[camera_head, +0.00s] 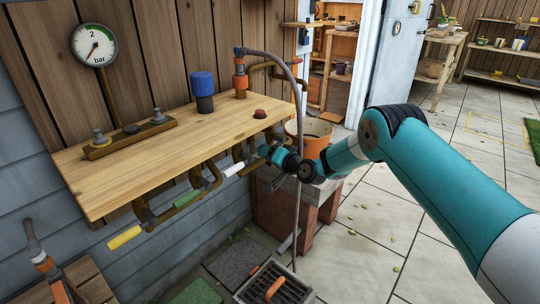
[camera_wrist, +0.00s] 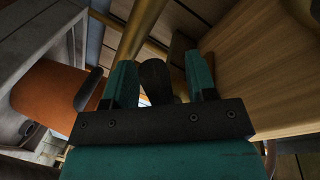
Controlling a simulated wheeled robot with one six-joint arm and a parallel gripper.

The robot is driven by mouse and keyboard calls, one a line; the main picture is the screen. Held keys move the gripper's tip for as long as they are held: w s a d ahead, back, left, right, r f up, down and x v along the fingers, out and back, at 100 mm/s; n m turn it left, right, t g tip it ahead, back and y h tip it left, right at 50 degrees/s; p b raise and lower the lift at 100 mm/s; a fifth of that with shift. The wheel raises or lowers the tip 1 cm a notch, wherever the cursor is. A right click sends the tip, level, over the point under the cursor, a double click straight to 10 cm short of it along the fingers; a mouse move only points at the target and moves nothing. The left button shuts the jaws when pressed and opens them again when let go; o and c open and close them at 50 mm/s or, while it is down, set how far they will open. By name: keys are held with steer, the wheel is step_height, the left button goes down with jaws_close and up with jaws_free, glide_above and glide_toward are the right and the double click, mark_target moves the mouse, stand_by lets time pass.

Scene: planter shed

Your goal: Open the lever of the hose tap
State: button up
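My gripper (camera_head: 266,152) is at the right end of the row of pipes below the wooden shelf. In the wrist view its two teal fingers (camera_wrist: 160,84) are apart, with a dark rounded piece (camera_wrist: 155,80) between them, probably a lever's end. A gap shows to its right; contact on the left is unclear. A brass pipe (camera_wrist: 146,28) runs behind it. Levers with yellow (camera_head: 125,237), green (camera_head: 187,198) and white (camera_head: 232,170) grips stick out to the left. The tap body at my gripper is mostly hidden, so which tap feeds the hose is unclear.
The wooden shelf (camera_head: 150,160) lies close above and left. A grey hose (camera_head: 299,190) hangs close by my gripper, down to a floor grate (camera_head: 275,286). An orange pot (camera_head: 312,136) stands just behind; it also shows in the wrist view (camera_wrist: 45,100). Open paving lies right.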

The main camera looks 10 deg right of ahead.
steer(key=shift+d, duration=0.1)
steer(key=p+v, duration=0.1)
steer(key=v, duration=1.6)
steer(key=shift+s, duration=0.2)
steer(key=shift+r, duration=0.1)
